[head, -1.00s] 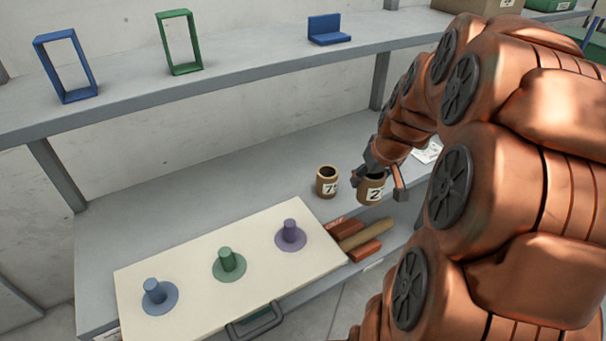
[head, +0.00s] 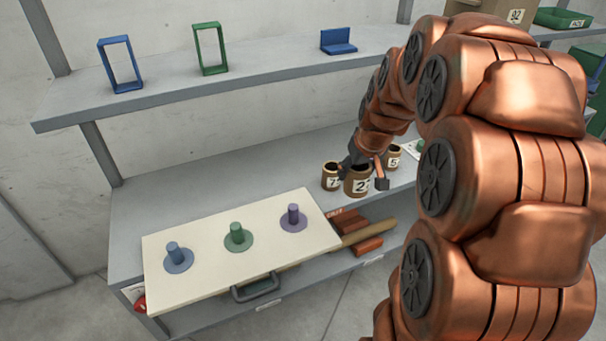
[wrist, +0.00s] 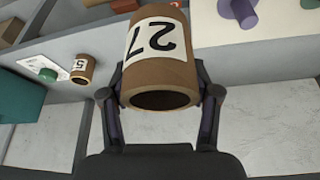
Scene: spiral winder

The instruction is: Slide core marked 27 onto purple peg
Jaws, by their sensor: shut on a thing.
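The core marked 27 (wrist: 160,70) is a brown cardboard tube with a white label. My gripper (wrist: 160,92) is shut on it, one finger on each side, in the wrist view. In the head view the same core (head: 357,182) is held at the front of the shelf, to the right of the board, its label partly hidden. The purple peg (head: 293,214) stands upright and bare on the cream board (head: 205,268), left of the held core. Its purple flange shows at the top right of the wrist view (wrist: 240,10).
Blue (head: 173,252) and green (head: 237,233) pegs stand bare on the same board. A core marked 7-something (head: 331,177) stands just left of the held core; another marked 5 (head: 394,157) is behind it. Brown rolls (head: 365,232) lie right of the board.

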